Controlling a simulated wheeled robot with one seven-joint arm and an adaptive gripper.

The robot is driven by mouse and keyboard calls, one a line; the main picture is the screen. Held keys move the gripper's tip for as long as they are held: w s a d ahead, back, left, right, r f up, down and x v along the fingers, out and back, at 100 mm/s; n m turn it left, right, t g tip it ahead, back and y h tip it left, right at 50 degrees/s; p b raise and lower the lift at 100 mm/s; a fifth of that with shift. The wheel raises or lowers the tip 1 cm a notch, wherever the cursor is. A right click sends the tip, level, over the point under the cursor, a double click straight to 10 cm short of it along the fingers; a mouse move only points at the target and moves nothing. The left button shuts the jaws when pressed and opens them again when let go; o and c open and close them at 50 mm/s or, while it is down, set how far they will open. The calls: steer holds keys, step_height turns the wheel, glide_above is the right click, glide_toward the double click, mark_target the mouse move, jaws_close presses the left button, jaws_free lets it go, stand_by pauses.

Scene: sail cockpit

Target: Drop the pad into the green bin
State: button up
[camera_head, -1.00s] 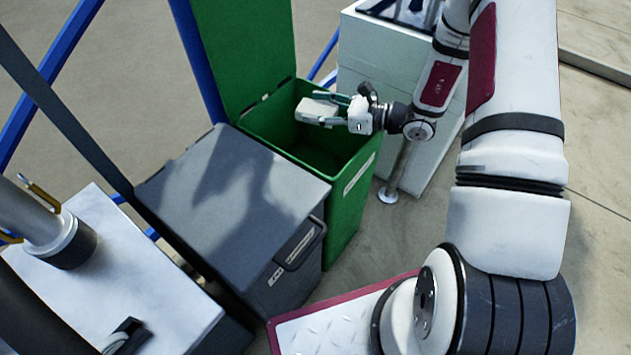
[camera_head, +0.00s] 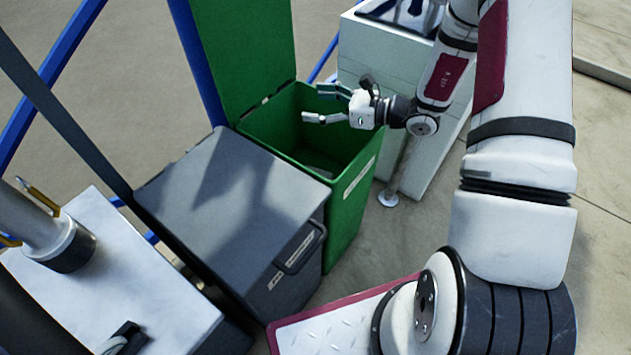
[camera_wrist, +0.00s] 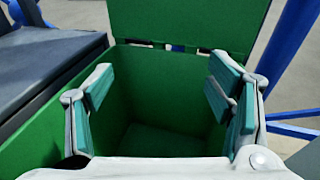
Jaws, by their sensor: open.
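The green bin (camera_head: 351,195) stands with its lid raised at the back, right of the dark grey box. My gripper (camera_head: 322,104) is open and empty above the bin's opening, its two fingers well apart. In the wrist view the spread fingers (camera_wrist: 160,85) with teal pads frame the bin's green inside (camera_wrist: 160,140). A pale patch low inside the bin in the head view may be the pad (camera_head: 324,163), but it is dim and partly hidden by the bin's front wall. I cannot make out the pad in the wrist view.
A closed dark grey box (camera_head: 235,190) stands against the bin's left side. A white cabinet (camera_head: 375,60) stands behind and right of it. A white-topped unit (camera_head: 120,285) is at the lower left. Blue rails (camera_head: 45,75) run behind. Bare floor lies to the right.

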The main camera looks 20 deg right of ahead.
step_height(320, 180, up, 7)
stand_by(0.3)
steer(key=shift+r, duration=0.15)
